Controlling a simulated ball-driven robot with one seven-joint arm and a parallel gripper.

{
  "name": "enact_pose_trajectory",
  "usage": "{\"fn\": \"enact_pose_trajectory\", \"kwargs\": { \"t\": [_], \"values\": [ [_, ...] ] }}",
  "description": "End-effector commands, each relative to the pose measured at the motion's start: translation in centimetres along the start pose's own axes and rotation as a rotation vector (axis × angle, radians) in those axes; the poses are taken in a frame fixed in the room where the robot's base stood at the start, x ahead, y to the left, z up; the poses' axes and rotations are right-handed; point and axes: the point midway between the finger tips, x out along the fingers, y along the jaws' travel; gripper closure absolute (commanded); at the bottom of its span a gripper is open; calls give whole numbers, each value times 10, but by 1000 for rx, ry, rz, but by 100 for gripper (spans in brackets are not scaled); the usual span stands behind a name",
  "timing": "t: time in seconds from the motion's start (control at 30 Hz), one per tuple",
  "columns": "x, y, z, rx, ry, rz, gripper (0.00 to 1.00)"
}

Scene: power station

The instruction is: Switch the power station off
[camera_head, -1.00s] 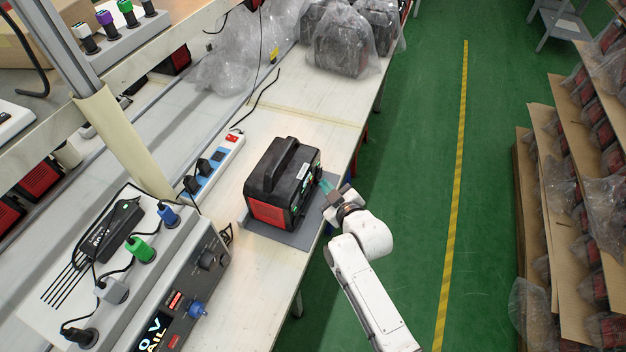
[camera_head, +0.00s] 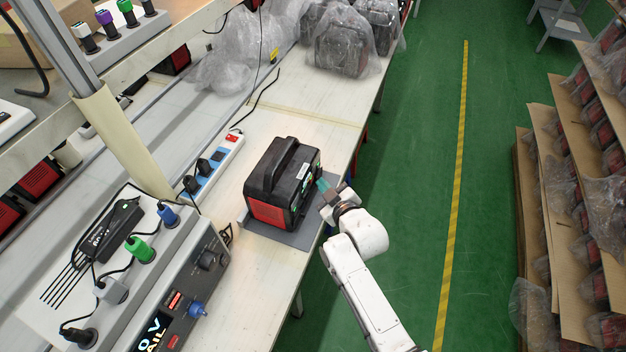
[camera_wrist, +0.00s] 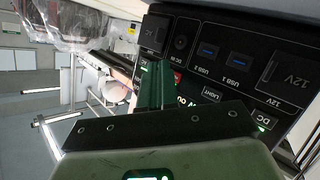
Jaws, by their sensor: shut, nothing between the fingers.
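The power station (camera_head: 283,180) is a black and red box with a top handle, standing on a grey plate (camera_head: 290,236) at the bench edge. My gripper (camera_head: 323,186) is shut and empty, with its teal fingertips close to the station's right side panel. In the wrist view the panel (camera_wrist: 225,62) shows USB ports, 12V and DC sockets, a LIGHT label and lit green marks. The shut fingers (camera_wrist: 157,85) are in front of this panel and cover part of it. I cannot tell whether the fingertips touch it.
A power strip (camera_head: 215,168) lies left of the station. A test unit with a knob and display (camera_head: 180,300) stands at the front left. Bagged units (camera_head: 345,45) sit at the bench's far end. The green aisle floor (camera_head: 410,180) is clear.

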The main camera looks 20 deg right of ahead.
Motion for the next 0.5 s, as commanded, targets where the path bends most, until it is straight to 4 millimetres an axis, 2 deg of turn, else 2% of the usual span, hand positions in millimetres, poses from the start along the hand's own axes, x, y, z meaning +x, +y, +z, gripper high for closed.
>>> {"fn": "enact_pose_trajectory", "kwargs": {
  "t": [0.5],
  "values": [
    [4,-3,-3,-1,1,0,100]
  ]
}}
